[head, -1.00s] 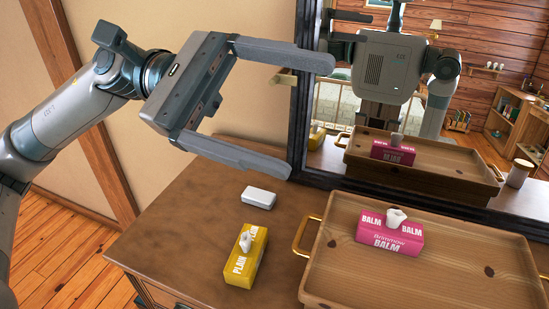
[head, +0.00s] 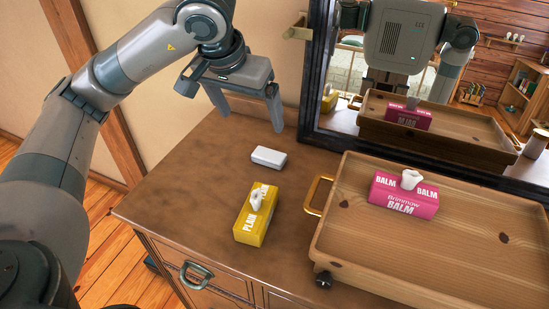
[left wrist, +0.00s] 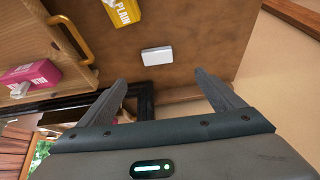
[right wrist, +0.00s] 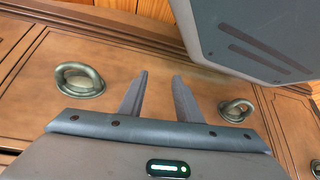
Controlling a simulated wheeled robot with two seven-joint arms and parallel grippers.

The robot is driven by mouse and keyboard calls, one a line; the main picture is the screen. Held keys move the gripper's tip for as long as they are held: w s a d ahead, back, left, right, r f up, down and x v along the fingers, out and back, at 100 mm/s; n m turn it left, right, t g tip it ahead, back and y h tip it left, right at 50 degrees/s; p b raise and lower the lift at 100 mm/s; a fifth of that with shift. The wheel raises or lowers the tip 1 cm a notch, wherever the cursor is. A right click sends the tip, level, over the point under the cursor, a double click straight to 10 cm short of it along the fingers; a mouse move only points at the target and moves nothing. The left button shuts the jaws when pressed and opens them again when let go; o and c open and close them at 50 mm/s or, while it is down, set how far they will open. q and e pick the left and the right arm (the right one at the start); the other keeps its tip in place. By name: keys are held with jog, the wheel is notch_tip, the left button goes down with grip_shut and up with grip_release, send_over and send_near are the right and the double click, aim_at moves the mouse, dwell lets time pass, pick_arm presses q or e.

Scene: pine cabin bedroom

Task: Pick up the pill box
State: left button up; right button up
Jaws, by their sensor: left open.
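The pill box, a small plain white box (head: 268,157), lies on the brown dresser top behind the yellow tissue box. It also shows in the left wrist view (left wrist: 158,55), beyond the fingertips. My left gripper (head: 251,119) is open and empty, pointing down above the back of the dresser. It is apart from the white box, behind it and a little to the left in the head view. My right gripper (right wrist: 160,76) shows in the right wrist view, its fingers a little apart and empty, in front of the dresser's drawers.
A yellow tissue box (head: 256,215) stands just in front of the white box. A wooden tray (head: 345,235) with brass handles fills the right side and holds a pink tissue box (head: 403,195). A dark-framed mirror (head: 310,90) stands behind. The dresser top left of the boxes is clear.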

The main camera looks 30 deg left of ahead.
pick_arm(q)
jog(key=shift+f, duration=0.1)
jog(key=p, duration=0.3)
send_over(268, 154)
jog(key=s, duration=0.3)
notch_tip(268, 154, down, 11)
jog(key=shift+w+a+f, duration=0.1)
jog(key=shift+w, duration=0.05)
pick_arm(e)
jog(key=s+d+f+g+h, duration=0.1)
jog(key=s+d+f+g, duration=0.2)
jog(key=s, duration=0.7)
jog(key=shift+s+d, duration=0.2)
jog(key=shift+d, duration=0.5)
jog(key=shift+r, duration=0.15)
